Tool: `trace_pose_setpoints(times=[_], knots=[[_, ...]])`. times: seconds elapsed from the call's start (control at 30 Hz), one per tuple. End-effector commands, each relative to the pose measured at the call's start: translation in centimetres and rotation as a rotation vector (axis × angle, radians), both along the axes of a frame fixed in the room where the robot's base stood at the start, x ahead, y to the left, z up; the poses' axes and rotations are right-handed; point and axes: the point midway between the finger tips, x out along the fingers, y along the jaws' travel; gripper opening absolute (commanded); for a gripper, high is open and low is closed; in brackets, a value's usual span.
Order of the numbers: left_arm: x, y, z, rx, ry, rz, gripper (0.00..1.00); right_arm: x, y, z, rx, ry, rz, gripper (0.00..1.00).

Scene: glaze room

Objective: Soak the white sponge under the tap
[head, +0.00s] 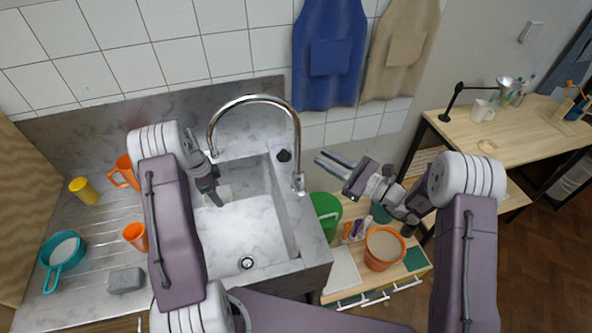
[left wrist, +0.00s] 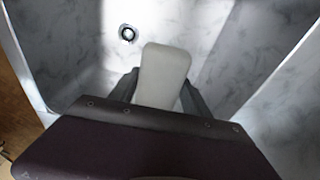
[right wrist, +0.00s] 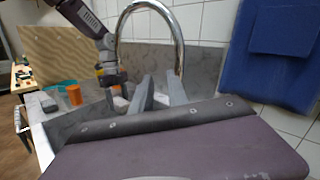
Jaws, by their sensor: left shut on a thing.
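The white sponge (left wrist: 163,72) is held between the fingers of my left gripper (left wrist: 158,92) in the left wrist view, above the sink basin (head: 245,228). In the head view, the sponge (head: 224,191) shows partly beside my left gripper (head: 215,199). In the right wrist view, the tap (right wrist: 152,5) rises above the left gripper and the sponge (right wrist: 120,102). My right gripper (head: 334,164) is open and empty, right of the tap.
A grey block (head: 126,280), orange cups (head: 135,236), a yellow cup (head: 83,190) and a teal pan (head: 62,255) stand on the left drainboard. A green container (head: 327,210) and an orange bucket (head: 383,248) stand right of the sink. The basin around the drain (head: 247,263) is clear.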

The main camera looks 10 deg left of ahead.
Motion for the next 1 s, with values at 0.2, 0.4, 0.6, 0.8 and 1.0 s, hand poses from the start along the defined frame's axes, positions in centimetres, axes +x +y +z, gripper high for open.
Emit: trace_pose_setpoints(times=[0.2, 0.4, 0.6, 0.8, 1.0], knots=[[0.0, 0.0, 0.0, 0.0, 0.0, 0.0, 0.23, 0.4, -0.9, -9.6, 0.021, 0.178, -0.083, 0.19], [0.0, 0.0, 0.0, 0.0, 0.0, 0.0, 0.23, -0.6, -0.9, -12.1, 0.015, 0.233, -0.081, 0.19], [0.0, 0.0, 0.0, 0.0, 0.0, 0.0, 0.23, -0.1, 0.3, -12.1, 0.013, 0.232, -0.077, 0.19], [0.0, 0.0, 0.0, 0.0, 0.0, 0.0, 0.23, 2.0, 4.6, -12.0, 0.014, 0.23, -0.074, 0.19], [0.0, 0.0, 0.0, 0.0, 0.0, 0.0, 0.23, 3.9, 8.2, -12.1, 0.013, 0.232, -0.078, 0.19]])
